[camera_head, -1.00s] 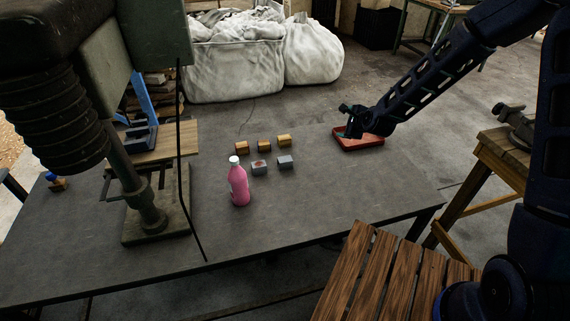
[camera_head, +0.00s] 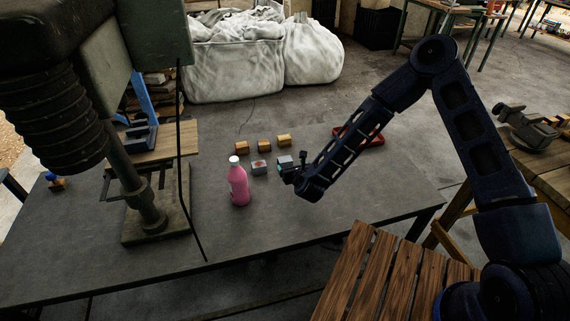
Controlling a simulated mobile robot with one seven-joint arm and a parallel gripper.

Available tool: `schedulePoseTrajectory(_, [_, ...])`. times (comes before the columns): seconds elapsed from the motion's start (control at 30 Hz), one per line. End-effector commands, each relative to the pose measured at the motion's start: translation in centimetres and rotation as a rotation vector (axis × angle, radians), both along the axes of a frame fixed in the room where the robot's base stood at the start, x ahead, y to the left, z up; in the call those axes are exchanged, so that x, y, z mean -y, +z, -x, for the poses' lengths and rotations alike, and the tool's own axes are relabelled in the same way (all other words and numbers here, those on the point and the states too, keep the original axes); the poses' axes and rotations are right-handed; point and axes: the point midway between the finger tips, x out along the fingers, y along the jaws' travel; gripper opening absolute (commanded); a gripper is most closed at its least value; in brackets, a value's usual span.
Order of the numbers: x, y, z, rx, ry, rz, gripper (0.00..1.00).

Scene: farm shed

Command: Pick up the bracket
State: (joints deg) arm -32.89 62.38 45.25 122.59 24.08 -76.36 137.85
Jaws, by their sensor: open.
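Several small block-like pieces lie on the dark grey table (camera_head: 330,215). Two are grey: a grey piece with a red mark (camera_head: 259,168) and a plain grey piece (camera_head: 284,160). Behind them are an orange-brown piece (camera_head: 242,147), a darker brown one (camera_head: 264,146) and a yellow one (camera_head: 284,141). They are too small to tell which is the bracket. My gripper (camera_head: 286,173) is open at the near side of the plain grey piece and partly overlaps it in view. I cannot tell whether they touch.
A pink bottle (camera_head: 238,186) stands left of my gripper. A red tray (camera_head: 372,138) lies at the table's right, partly behind my arm. A drill press (camera_head: 145,205) stands at the left. The front of the table is clear.

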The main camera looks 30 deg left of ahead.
Motion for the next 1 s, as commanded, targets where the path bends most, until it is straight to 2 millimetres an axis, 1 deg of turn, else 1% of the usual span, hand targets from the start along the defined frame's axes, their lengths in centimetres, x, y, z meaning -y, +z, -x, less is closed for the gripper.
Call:
schedulePoseTrajectory(0.07, [-0.1, -0.5, 0.5, -0.016, -0.014, -0.014, 0.80])
schedulePoseTrajectory(0.17, [-0.4, -0.8, 0.4, -0.021, -0.023, -0.024, 0.80])
schedulePoseTrajectory(0.5, [-3.3, -2.4, -2.5, -0.021, -0.022, -0.024, 0.80])
schedulePoseTrajectory(0.77, [-4.3, -3.1, -3.7, -0.020, -0.022, -0.023, 0.80])
schedulePoseTrajectory(1.0, [-6.1, -4.3, -6.0, -0.021, -0.022, -0.023, 0.80])
